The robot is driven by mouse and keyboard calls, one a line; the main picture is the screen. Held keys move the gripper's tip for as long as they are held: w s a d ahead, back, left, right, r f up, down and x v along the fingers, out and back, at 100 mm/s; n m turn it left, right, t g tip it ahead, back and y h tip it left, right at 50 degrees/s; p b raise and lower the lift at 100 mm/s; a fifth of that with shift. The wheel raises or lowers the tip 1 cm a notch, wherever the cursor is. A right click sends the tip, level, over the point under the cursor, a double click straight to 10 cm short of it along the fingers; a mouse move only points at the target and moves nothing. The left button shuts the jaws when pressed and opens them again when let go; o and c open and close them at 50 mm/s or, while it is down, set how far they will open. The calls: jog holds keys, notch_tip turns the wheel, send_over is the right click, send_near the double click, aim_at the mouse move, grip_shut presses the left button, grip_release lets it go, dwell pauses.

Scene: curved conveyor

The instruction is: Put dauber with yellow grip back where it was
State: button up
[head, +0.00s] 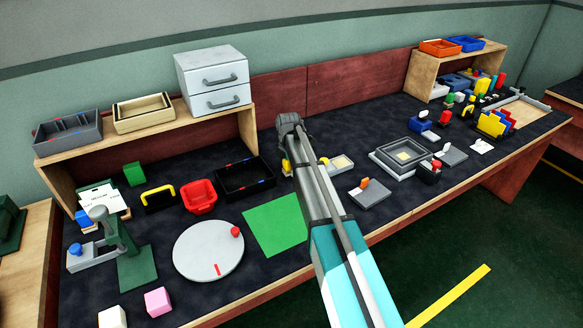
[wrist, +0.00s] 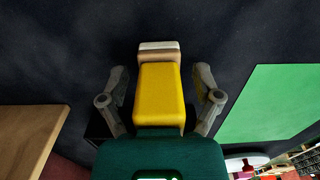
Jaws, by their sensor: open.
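In the wrist view the dauber with the yellow grip (wrist: 159,90) is between the fingers of my gripper (wrist: 160,75). Its yellow block runs up the middle, with a brown and white end at the top. My fingers are open, with a dark gap on each side of the grip. The dauber's lower end is hidden behind my green gripper body. In the head view my arm covers the spot, and only yellow bits (head: 286,166) show beside it. I cannot tell there whether the dauber touches the table.
A green mat (head: 275,224) lies left of my arm; it is on the right in the wrist view (wrist: 265,105). A black tray (head: 244,178) and a round turntable (head: 208,250) are further left. Small trays (head: 369,193) stand right of my arm. A wooden surface (wrist: 28,135) is at the wrist view's left.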

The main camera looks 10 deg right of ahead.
jog(key=shift+r, duration=0.1)
notch_tip(320, 180, up, 12)
jog(key=p, duration=1.2)
dwell(0.8)
jog(key=shift+s, duration=0.1)
jog(key=shift+s, duration=0.2)
jog(key=s+m, duration=2.1)
jog(key=s, duration=0.7)
jog(key=shift+s+d+m, duration=0.3)
jog(key=shift+s+d, duration=0.1)
jog(key=shift+d, duration=0.05)
